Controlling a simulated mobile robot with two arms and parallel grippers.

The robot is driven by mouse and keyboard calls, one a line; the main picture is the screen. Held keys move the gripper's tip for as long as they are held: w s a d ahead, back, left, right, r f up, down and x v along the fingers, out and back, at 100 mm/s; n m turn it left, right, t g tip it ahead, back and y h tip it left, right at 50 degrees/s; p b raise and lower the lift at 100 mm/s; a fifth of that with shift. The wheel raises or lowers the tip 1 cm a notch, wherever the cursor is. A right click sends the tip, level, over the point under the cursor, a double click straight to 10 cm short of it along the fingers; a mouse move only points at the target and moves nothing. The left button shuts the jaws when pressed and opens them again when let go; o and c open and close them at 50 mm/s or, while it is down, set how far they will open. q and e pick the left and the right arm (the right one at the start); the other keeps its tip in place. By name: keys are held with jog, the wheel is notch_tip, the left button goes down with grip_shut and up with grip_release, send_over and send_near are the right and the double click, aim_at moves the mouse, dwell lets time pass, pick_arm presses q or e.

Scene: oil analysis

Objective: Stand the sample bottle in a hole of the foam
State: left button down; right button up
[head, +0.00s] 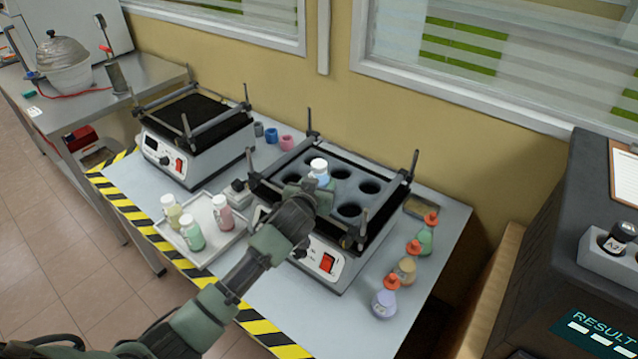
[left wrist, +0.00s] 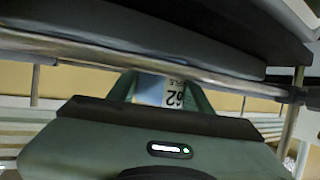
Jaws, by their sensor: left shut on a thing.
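The sample bottle (head: 319,168) has a white cap and a blue body. My left gripper (head: 315,188) is shut on it and holds it upright over the foam. The dark foam (head: 360,199) with round holes lies in the top of the right shaker; several holes look empty. The gripper and arm hide the front left part of the foam and the bottle's lower end, so I cannot tell whether it is inside a hole. In the left wrist view the bottle's label (left wrist: 174,93) shows between the fingers, upside down. My right gripper is not in view.
Posts and rails frame the right shaker (head: 318,262). A second shaker (head: 180,160) stands to the left. A white tray (head: 215,247) holds three capped bottles. Red-stoppered flasks (head: 405,270) stand along the right side. Small coloured pieces (head: 271,135) lie behind.

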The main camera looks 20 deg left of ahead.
pick_arm(q)
jog(key=c, duration=0.6)
grip_release()
jog(key=shift+c, duration=0.2)
jog(key=shift+s+r, duration=0.1)
jog(key=shift+r, duration=0.05)
jog(key=v, duration=1.2)
jog(key=shift+b, duration=0.35)
jog(key=shift+d, duration=0.1)
